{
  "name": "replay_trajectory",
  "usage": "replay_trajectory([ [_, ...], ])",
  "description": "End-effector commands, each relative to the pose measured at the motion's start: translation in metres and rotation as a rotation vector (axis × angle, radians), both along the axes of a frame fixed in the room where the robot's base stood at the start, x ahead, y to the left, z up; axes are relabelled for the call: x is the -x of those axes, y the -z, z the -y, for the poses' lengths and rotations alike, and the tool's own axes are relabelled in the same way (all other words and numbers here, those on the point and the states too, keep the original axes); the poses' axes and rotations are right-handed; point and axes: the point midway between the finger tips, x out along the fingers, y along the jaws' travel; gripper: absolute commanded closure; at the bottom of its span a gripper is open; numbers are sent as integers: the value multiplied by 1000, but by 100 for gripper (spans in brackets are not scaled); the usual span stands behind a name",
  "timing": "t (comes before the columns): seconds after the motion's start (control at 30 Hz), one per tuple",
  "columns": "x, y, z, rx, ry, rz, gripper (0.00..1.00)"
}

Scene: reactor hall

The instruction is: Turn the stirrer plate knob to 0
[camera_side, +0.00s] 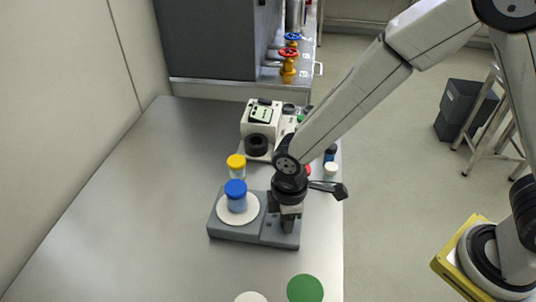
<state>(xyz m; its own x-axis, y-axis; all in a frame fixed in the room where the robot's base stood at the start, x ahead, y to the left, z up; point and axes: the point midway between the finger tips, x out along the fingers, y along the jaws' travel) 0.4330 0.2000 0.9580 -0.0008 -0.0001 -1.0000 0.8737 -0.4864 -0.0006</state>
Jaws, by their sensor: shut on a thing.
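The stirrer plate (232,232) is a grey box on the metal table, with a round white top (253,212) on its left part. A blue-capped jar (236,197) stands on the white top. My gripper (288,222) points down over the right part of the stirrer plate and is shut on the knob there. The knob itself is hidden behind the gripper, so its setting cannot be read.
A yellow-capped jar (236,165) stands just behind the plate. A beige instrument (259,127) and small bottles (330,160) stand farther back. A green disc (305,288) and a white disc (250,297) lie at the front. The table's left side is clear.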

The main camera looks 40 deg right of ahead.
Motion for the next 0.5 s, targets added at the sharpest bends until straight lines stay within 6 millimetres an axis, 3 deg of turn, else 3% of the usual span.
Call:
replay_trajectory([
  [0.07,-1,-1,0,-1,-3,3,100],
  [0.1,-1,-1,0,-1,-3,3,54],
  [0.2,-1,-1,-1,-1,-2,3,23],
  [0.5,0,0,0,0,0,1,22],
])
